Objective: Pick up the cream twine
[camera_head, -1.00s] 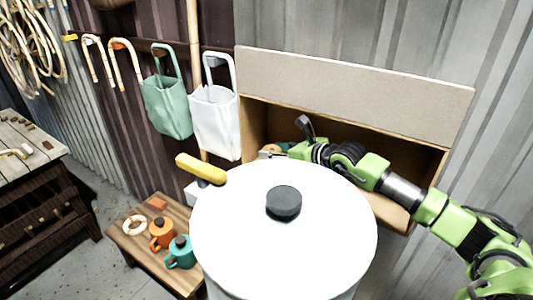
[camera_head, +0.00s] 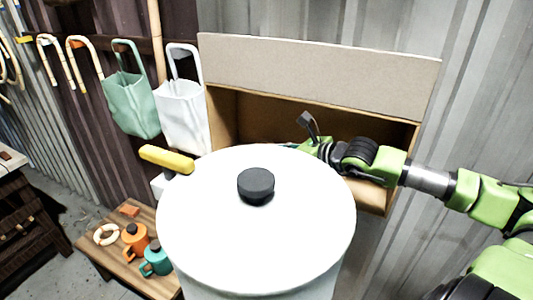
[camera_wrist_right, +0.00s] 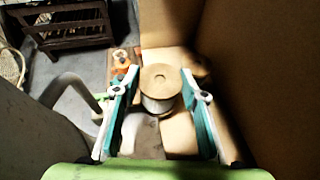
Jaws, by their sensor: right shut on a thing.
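The cream twine (camera_wrist_right: 160,105) is a pale winding on a spool with a round tan end, seen in the right wrist view. My right gripper (camera_wrist_right: 159,80) has its two teal-lined fingers on either side of the spool and is shut on it. In the head view my right gripper (camera_head: 296,146) is at the front of the open wooden box, behind the white round lid. The lid hides the fingertips and the twine there. My left gripper is in neither view.
The wooden box (camera_head: 222,115) has a raised beige panel (camera_head: 320,75). The large white lid (camera_head: 300,225) with a black knob fills the foreground. A yellow handle (camera_head: 167,159), hanging green bag (camera_head: 130,105) and white bag (camera_head: 183,118) are left. Mugs stand on a low table (camera_head: 100,245).

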